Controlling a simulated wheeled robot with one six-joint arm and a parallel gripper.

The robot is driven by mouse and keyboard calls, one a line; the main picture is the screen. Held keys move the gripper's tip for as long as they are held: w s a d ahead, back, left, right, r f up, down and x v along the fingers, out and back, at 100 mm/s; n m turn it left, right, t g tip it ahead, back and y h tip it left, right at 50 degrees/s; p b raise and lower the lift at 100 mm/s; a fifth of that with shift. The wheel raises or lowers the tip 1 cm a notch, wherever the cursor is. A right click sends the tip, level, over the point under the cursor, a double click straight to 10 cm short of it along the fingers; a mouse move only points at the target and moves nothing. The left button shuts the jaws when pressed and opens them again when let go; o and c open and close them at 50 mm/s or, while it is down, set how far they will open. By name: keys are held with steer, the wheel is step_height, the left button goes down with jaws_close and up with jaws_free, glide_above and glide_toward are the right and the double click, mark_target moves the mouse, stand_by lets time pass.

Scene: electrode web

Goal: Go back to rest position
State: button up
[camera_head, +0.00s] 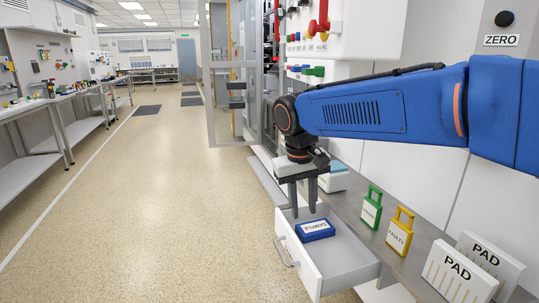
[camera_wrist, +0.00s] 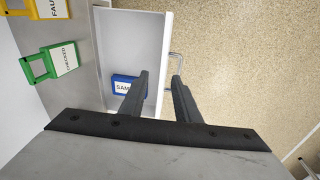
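My gripper (camera_head: 302,198) hangs above an open white drawer (camera_head: 352,268), fingers pointing down and apart with nothing between them. A blue box labelled SAMPLE (camera_head: 315,230) lies in the drawer, just below the fingertips in the head view. In the wrist view my gripper (camera_wrist: 158,86) shows its two fingers spread over the drawer's front side. There the blue box (camera_wrist: 124,86) is partly hidden behind the left finger. My blue arm reaches in from the right in the head view.
A grey ledge (camera_head: 402,262) beside the drawer holds a green CHECKED tag (camera_head: 372,208), a yellow FAULTY tag (camera_head: 400,232) and two PAD blocks (camera_head: 458,275). A panel with a red handle (camera_head: 319,20) and colored knobs stands above. The floor (camera_head: 150,210) at left is clear.

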steer(key=s+d+f+m+t+y, duration=0.1)
steer(key=s+d+f, duration=0.1)
steer(key=s+d, duration=1)
steer(key=s+d+f+m+t, duration=0.2)
steer(key=s+d+f, duration=0.5)
steer(key=s, duration=0.3)
steer(key=shift+s+d+f+t, duration=0.2)
steer(key=shift+d+f+t, duration=0.1)
steer(key=shift+d, duration=0.3)
